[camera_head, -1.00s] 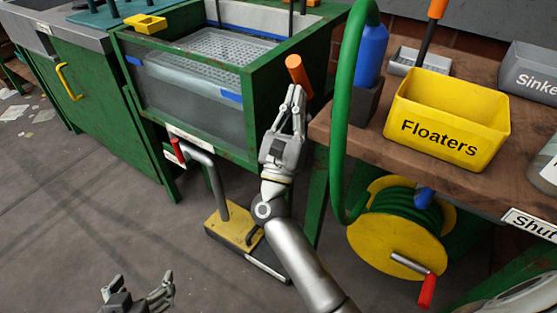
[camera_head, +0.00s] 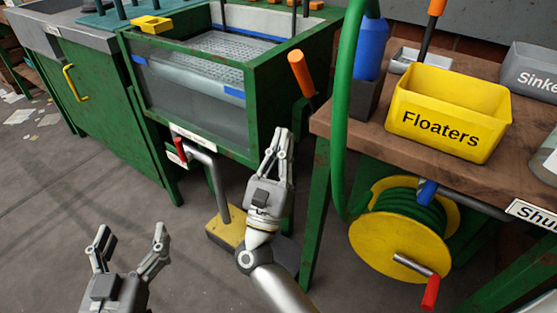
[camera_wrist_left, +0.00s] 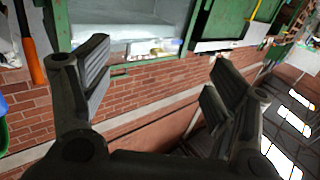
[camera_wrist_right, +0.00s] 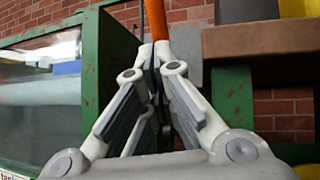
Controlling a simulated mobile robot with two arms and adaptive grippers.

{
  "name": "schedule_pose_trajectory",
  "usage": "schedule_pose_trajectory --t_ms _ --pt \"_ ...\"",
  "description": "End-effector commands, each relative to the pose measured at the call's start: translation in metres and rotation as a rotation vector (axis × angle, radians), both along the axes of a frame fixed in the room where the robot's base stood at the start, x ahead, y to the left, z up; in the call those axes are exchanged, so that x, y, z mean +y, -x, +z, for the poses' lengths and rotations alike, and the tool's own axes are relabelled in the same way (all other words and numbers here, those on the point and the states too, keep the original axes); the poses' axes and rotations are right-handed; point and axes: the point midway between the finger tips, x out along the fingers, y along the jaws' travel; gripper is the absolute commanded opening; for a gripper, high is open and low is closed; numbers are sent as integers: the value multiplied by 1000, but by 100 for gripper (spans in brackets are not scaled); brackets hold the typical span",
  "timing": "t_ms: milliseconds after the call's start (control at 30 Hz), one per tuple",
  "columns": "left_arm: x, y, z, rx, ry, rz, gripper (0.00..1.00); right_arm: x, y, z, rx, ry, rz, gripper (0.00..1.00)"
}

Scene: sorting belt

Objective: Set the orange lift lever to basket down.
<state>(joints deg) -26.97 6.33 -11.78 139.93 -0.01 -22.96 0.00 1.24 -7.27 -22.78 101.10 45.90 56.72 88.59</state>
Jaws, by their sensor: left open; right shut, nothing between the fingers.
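The orange lift lever (camera_head: 301,73) stands at the right front corner of the green-framed water tank (camera_head: 190,100), tilted with its top to the left. It also shows in the right wrist view (camera_wrist_right: 159,22), beyond the fingertips, and at the left edge of the left wrist view (camera_wrist_left: 32,62). My right gripper (camera_head: 283,135) is shut and empty, pointing up, in front of the tank and below the lever's handle. I see no contact with the lever. My left gripper (camera_head: 132,235) is open and empty, low at the left over the floor. A perforated basket (camera_head: 225,48) shows inside the tank.
A wooden bench (camera_head: 370,135) with a yellow Floaters bin (camera_head: 445,105) stands on the right. A green hose (camera_head: 343,120) hangs beside the lever. A yellow hose reel (camera_head: 385,243) and a pipe with a red handle (camera_head: 181,150) are below.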

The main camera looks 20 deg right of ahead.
Motion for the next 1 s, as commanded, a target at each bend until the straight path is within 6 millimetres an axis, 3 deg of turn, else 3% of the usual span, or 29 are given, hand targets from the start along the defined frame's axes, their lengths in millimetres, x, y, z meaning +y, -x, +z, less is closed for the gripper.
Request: schedule_pose_trajectory --t_ms 233,700,867,1000 --pt "-1 0 3 -15 3 -1 80 16 20 -16 0 1 -1 0" --pt "0 0 1 -5 1 0 80 18 22 -16 -2 -10 9 0" --pt "3 3 -14 93 -23 6 80 16 25 -8 -26 -104 93 0" --pt "11 13 -41 265 -66 18 80 17 28 4 -69 -282 246 0"
